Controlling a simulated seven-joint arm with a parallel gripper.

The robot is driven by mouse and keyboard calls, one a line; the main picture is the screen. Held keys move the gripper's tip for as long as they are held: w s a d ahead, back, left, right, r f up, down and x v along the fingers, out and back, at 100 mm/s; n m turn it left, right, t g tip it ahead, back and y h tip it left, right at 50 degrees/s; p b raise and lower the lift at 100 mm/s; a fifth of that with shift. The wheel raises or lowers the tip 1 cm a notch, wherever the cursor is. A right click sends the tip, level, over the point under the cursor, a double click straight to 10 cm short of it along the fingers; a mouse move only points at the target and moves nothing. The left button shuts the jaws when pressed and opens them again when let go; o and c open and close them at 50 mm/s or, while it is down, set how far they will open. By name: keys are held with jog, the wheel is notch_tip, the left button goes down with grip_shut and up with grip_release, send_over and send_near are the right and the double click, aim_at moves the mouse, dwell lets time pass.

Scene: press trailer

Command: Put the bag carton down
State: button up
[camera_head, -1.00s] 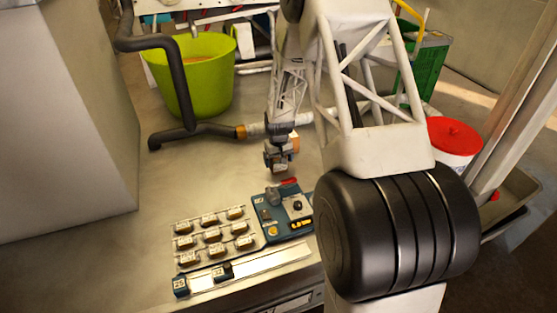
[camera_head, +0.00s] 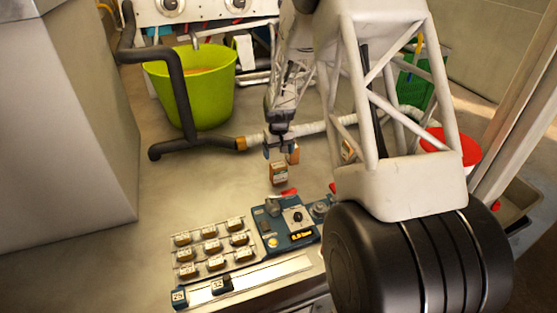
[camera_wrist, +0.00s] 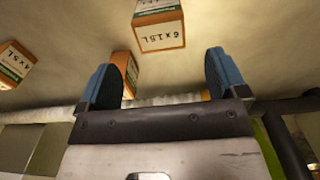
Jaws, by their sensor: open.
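An orange-brown carton with a white label (camera_head: 279,174) stands on the worktop just below and in front of my gripper (camera_head: 279,146). In the wrist view the carton marked 6 x 1.5L (camera_wrist: 160,32) lies beyond the fingertips, clear of both. A second carton (camera_head: 294,154) stands behind the gripper, and a third (camera_head: 347,149) is partly hidden by my arm. I cannot tell by label which one is the bag carton.
A blue control box with a red lever (camera_head: 290,222) and a rack of small labelled blocks (camera_head: 212,247) lie nearer the front edge. A grey pipe (camera_head: 185,146) and a green bucket (camera_head: 195,95) stand behind. The worktop left of the cartons is clear.

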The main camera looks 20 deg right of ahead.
jog(key=shift+r, duration=1.15)
jog(key=s+a+r+t, duration=0.1)
jog(key=s+a+r, duration=0.3)
jog(key=s+r, duration=0.7)
jog(key=s+a+r, duration=0.4)
jog(key=s+r, duration=0.6)
jog(key=s+a+r, duration=0.2)
jog(key=s, duration=1)
jog(key=s+a+r+t, duration=0.1)
jog(key=s+a+r, duration=0.1)
jog(key=s, duration=1)
jog(key=shift+s+a+r+t, duration=0.2)
jog(key=shift+s+a+t, duration=0.05)
jog(key=shift+a+t, duration=0.05)
